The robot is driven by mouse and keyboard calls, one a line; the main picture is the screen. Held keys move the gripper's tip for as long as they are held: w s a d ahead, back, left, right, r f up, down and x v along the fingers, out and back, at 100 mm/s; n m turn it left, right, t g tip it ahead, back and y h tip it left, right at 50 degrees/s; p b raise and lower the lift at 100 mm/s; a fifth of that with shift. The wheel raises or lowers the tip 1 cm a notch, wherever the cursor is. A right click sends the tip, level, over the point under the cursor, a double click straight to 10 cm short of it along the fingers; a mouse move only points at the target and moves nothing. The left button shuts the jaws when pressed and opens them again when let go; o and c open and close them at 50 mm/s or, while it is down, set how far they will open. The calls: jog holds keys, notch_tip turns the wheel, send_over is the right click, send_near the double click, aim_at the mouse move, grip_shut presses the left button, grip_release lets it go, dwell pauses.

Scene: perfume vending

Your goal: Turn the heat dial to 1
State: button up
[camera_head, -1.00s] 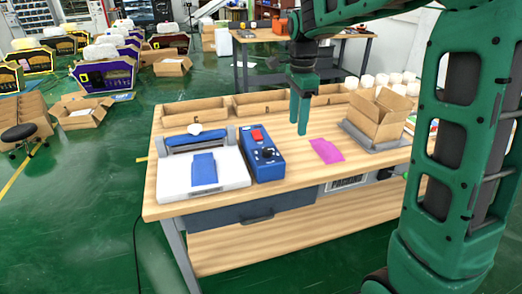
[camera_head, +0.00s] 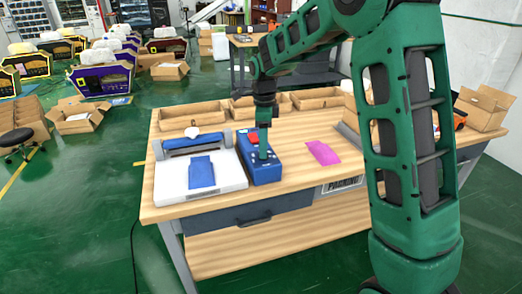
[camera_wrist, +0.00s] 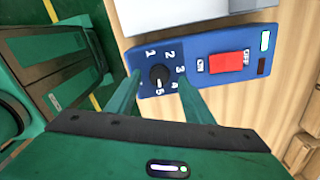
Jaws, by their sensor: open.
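The heat dial (camera_wrist: 158,76) is a black round knob on a blue control box (camera_head: 262,176), ringed by white numbers 1 to 5. A pale mark shows on the knob's lower side, near the 5, but is too small to read surely. My gripper (camera_wrist: 161,78) is open, its two green fingers on either side of the dial. I cannot tell whether they touch it. In the head view, my gripper (camera_head: 263,150) hangs over the box and hides the dial.
A red ON/OFF switch (camera_wrist: 230,62) sits on the box beside the dial. A white sealing machine (camera_head: 170,184) with a blue pouch (camera_head: 201,172) stands left of the box. A pink sheet (camera_head: 323,152) lies to the right on the wooden table (camera_head: 290,178).

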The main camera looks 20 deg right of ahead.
jog(key=shift+f, duration=1)
jog(key=c, duration=1)
jog(key=shift+a, duration=0.2)
jog(key=shift+d, duration=0.15)
